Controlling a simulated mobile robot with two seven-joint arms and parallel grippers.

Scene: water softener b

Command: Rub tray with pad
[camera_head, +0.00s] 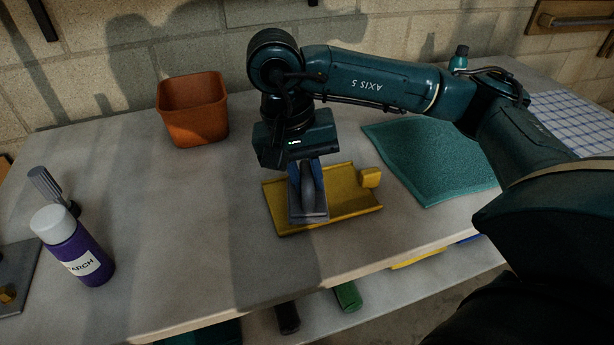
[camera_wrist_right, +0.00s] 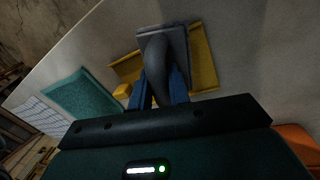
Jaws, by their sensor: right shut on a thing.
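A yellow tray (camera_head: 345,205) with low raised sides lies on the grey worktop in the head view; it also shows in the right wrist view (camera_wrist_right: 203,60). A grey pad (camera_head: 309,216) with a dark curved handle is over the tray's left part. In the right wrist view the pad (camera_wrist_right: 176,42) covers the tray's middle. My right gripper (camera_head: 308,187) is shut on the pad's handle, with blue fingers on both sides. The pad seems to be on or just above the tray; contact is hard to tell. My left gripper is not in view.
An orange square pot (camera_head: 193,108) stands at the back left. A purple bottle with a white cap (camera_head: 72,246) stands at the left. A teal cloth (camera_head: 436,160) lies right of the tray, with a checked cloth (camera_head: 575,118) beyond.

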